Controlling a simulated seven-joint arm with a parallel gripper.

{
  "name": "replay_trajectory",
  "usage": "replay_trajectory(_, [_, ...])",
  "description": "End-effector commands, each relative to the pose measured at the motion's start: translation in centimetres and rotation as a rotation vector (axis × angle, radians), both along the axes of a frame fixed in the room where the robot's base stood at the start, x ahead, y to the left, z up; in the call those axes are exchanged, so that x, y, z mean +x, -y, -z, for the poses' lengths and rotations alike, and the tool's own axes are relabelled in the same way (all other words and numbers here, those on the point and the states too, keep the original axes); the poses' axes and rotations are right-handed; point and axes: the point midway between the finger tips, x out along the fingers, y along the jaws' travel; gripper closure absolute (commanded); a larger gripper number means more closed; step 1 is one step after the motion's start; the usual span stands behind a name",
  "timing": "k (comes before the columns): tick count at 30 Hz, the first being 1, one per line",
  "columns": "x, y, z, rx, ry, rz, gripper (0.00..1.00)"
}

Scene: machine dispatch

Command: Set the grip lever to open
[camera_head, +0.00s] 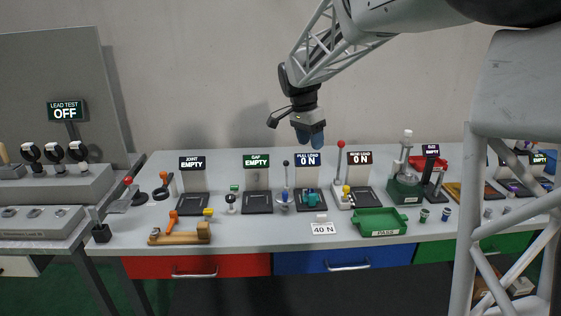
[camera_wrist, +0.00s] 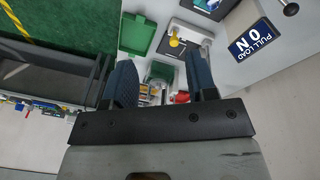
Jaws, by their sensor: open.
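No lever in view has a readable "grip" label, so I cannot tell for certain which one is the grip lever. At the PULL LOAD station, a lever with a dark knob (camera_head: 285,164) stands upright left of a pad holding a teal part (camera_head: 311,198). At the station to its right, a tall red-knobbed lever (camera_head: 340,146) and a short yellow knob (camera_head: 346,189) stand beside a dark pad; a yellow knob also shows in the wrist view (camera_wrist: 174,42). My gripper (camera_head: 310,143) is open and empty, pointing down above the PULL LOAD sign (camera_head: 308,160). Its blue fingers flank the wrist view (camera_wrist: 162,68).
A green PASS tray (camera_head: 381,232) and a 40 N card (camera_head: 323,228) lie at the bench front. JOINT and GAP stations, reading EMPTY, stand left. A green press-like device (camera_head: 404,188) stands right. The bench front between the wooden tool (camera_head: 180,236) and card is fairly clear.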

Motion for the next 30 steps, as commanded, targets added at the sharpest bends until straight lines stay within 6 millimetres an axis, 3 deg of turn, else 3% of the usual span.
replay_trajectory(15, [12.0, -3.1, 4.5, -0.088, 0.009, 0.291, 0.48])
replay_trajectory(30, [21.9, -6.5, 10.8, -0.189, 0.048, 0.566, 0.48])
